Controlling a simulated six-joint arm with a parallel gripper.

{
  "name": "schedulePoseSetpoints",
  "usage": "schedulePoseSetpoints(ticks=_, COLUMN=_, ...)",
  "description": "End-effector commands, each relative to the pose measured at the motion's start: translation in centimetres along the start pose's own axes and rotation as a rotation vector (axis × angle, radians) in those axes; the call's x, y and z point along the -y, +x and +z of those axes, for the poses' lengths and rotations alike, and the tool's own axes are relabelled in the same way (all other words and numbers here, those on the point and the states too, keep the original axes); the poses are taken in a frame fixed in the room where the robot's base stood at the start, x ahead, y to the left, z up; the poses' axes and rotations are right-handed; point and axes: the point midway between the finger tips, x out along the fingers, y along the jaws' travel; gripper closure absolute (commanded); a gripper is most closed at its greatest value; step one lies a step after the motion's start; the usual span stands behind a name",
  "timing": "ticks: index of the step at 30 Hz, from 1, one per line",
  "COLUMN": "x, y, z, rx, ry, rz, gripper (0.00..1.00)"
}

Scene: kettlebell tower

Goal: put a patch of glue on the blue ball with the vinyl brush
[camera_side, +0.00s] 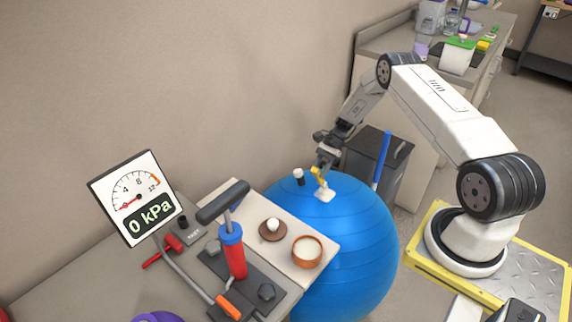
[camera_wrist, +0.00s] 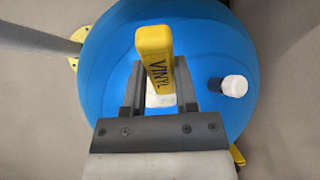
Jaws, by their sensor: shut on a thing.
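The large blue ball (camera_side: 345,235) stands beside the bench in the side view and fills most of the wrist view (camera_wrist: 110,60). My gripper (camera_side: 321,165) is over the top of the ball, shut on the yellow handle of the vinyl brush (camera_side: 317,173). The handle, marked VINYL, points up between the fingers in the wrist view (camera_wrist: 155,52). The brush's pale head is at or just above the ball's top; a pale patch (camera_side: 325,194) shows there. I cannot tell bristles from glue, or whether they touch. A black and white plug-like piece (camera_side: 298,176) stands on the ball left of the brush.
An orange-brown bowl with pale contents (camera_side: 307,251) and a brown dish with a white knob (camera_side: 272,229) sit on the bench board. A red pump (camera_side: 234,255) and a gauge reading 0 kPa (camera_side: 135,195) stand left. A blue upright bar (camera_side: 382,158) rises behind the ball.

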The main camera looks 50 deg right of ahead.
Motion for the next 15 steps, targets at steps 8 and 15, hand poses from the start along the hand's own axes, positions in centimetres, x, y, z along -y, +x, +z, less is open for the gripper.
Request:
schedulePoseSetpoints(ticks=8, x=0.00, y=0.07, z=-0.06, rx=0.000, ry=0.000, rz=0.000, gripper=1.00)
schedulePoseSetpoints(ticks=15, x=0.02, y=0.33, z=-0.34, rx=0.000, ry=0.000, rz=0.000, gripper=1.00)
